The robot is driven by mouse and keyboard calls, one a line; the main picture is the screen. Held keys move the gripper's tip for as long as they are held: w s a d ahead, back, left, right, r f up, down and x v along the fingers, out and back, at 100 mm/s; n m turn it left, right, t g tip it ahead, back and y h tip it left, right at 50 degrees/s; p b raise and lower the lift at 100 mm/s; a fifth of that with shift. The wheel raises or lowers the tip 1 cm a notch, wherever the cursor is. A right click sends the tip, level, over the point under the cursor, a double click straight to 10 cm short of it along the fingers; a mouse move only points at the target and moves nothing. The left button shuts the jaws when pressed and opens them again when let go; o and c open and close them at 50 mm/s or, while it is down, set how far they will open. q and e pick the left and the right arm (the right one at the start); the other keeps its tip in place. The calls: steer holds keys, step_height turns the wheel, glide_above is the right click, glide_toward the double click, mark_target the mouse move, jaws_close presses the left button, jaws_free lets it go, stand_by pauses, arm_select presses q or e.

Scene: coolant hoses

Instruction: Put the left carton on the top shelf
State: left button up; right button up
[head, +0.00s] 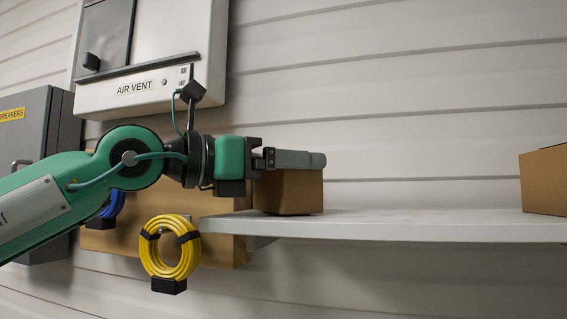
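The left carton (289,193) is a small brown box at the left end of a pale grey shelf (420,226). It is upright, and its base appears to meet the shelf's top, though a tiny gap cannot be ruled out. My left gripper (300,160) reaches in from the left, with one grey finger level across the carton's upper part. The other finger is hidden, so I cannot tell whether the gripper is closed on the carton. My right gripper is out of view. Only one shelf shows.
Another brown carton (545,182) stands at the shelf's right end, with clear shelf between. A yellow coil (170,248) hangs by a brown panel (222,251) below my arm; a blue coil (113,205) is partly hidden. An air vent box (150,85) and grey breaker cabinet (32,130) are on the left.

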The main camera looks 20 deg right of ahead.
arm_select(q)
steer(key=shift+f, duration=0.15)
steer(key=o, duration=0.8)
steer(key=shift+r+p, duration=0.3)
steer(key=shift+r, duration=0.05)
steer(key=a+b, duration=0.1)
steer(key=a, duration=0.1)
steer(key=a+f+b, duration=0.1)
steer(key=shift+s+a+b, duration=0.25)
steer(key=shift+s+b, duration=0.1)
steer(key=a+b, duration=0.1)
steer(key=a, duration=0.3)
steer(key=s+a+b, duration=0.1)
steer(key=a, duration=0.2)
steer(key=shift+s+r+b, duration=0.1)
steer(key=shift+r+b, duration=0.1)
steer(key=shift+b, duration=0.1)
steer(key=shift+s+a+r, duration=0.15)
steer(key=shift+s+a, duration=0.05)
steer(key=shift+a, duration=0.45)
